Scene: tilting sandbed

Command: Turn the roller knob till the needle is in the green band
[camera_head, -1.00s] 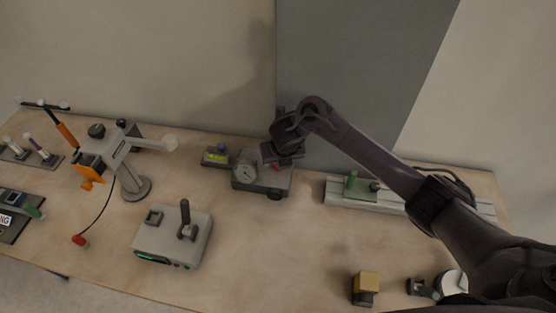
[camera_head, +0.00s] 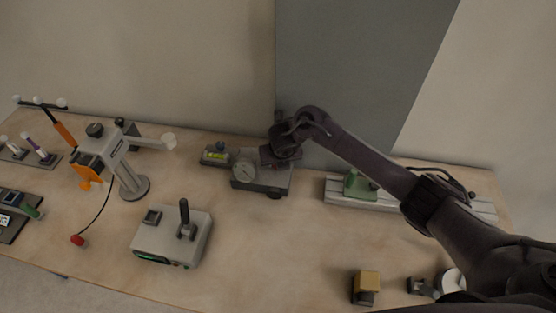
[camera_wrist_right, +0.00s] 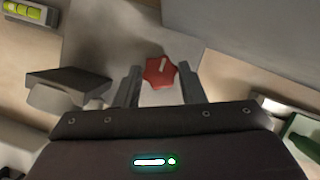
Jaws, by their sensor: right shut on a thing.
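The red roller knob (camera_wrist_right: 160,72) shows in the right wrist view, with a pale mark on its top. In the head view my right gripper (camera_head: 276,158) comes down over the right part of a grey device (camera_head: 268,185) and hides the knob. A round pale dial (camera_head: 244,172) is on the left of that device. Its needle and green band are too small to make out. My left gripper is in neither view.
A yellow-green level vial (camera_head: 215,157) is left of the dial. A grey joystick box (camera_head: 172,238) stands at the front left. A stand with an orange part (camera_head: 88,173) is further left. A rail with a green carriage (camera_head: 358,186) is on the right. The front middle is clear.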

